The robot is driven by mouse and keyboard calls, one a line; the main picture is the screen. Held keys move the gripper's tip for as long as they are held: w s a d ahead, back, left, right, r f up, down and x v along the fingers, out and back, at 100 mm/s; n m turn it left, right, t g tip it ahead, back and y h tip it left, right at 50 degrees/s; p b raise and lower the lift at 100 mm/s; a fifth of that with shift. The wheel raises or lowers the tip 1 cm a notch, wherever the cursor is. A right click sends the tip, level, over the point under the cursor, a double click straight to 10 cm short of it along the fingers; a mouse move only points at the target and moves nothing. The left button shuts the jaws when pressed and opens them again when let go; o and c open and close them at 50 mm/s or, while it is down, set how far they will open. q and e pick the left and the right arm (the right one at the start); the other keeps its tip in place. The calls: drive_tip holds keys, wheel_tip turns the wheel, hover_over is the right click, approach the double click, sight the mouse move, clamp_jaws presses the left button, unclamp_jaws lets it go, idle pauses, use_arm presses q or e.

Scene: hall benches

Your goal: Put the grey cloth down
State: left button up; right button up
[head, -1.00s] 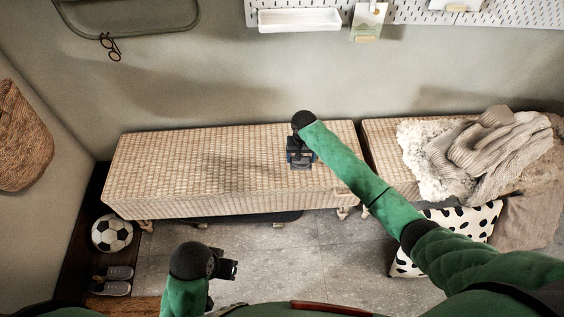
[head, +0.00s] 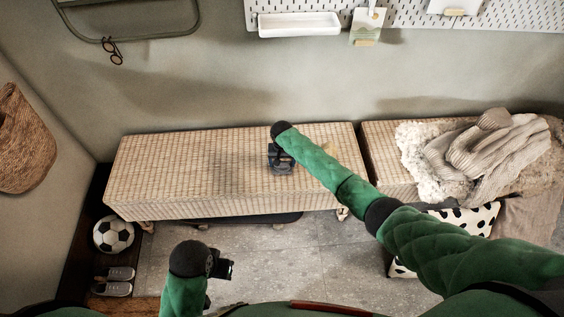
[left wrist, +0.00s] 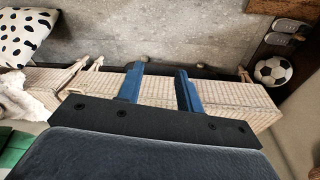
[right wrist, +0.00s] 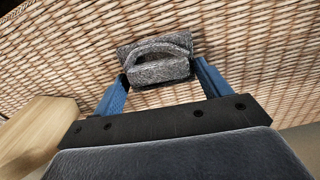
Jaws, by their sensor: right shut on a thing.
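The grey cloth (right wrist: 158,68) is a small folded, speckled dark grey piece. In the right wrist view it sits between the two blue fingers of my right gripper (head: 281,168), which is shut on it. The gripper is over the right half of the long wicker bench (head: 185,170). In the head view the gripper hides the cloth. I cannot tell whether the cloth touches the bench top. My left gripper (head: 225,268) is low in front of the bench, over the floor. Its fingers, seen in the left wrist view (left wrist: 158,88), are apart and empty.
The bench top left of my right gripper is clear. A light wooden object (right wrist: 40,125) shows in the right wrist view. A football (head: 113,234) and shoes (head: 115,280) are at left.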

sight(283, 163)
drive_tip(key=shift+f, duration=0.2)
use_arm(q)
drive_tip(key=shift+w+d+f, duration=0.1)
drive_tip(key=shift+w+f, duration=0.1)
drive_tip(key=shift+f, duration=0.75)
use_arm(e)
drive_tip(key=o, duration=1.3)
use_arm(q)
drive_tip(key=shift+s, duration=0.1)
use_arm(e)
drive_tip(key=shift+f, duration=0.1)
drive_tip(key=shift+f, duration=0.1)
drive_tip(key=shift+r+b, duration=0.25)
drive_tip(key=shift+b, duration=0.15)
use_arm(q)
drive_tip(key=shift+s+d+r+b, duration=0.1)
drive_tip(key=shift+d+r+b, duration=0.15)
drive_tip(key=shift+r, duration=0.3)
drive_tip(key=shift+s+d+r+b, duration=0.1)
drive_tip(key=shift+d+r+b, duration=0.15)
drive_tip(key=shift+r, duration=0.3)
use_arm(e)
drive_tip(key=r, duration=0.7)
drive_tip(key=shift+s+d+r, duration=0.15)
drive_tip(key=shift+s+d, duration=0.1)
drive_tip(key=shift+s, duration=0.1)
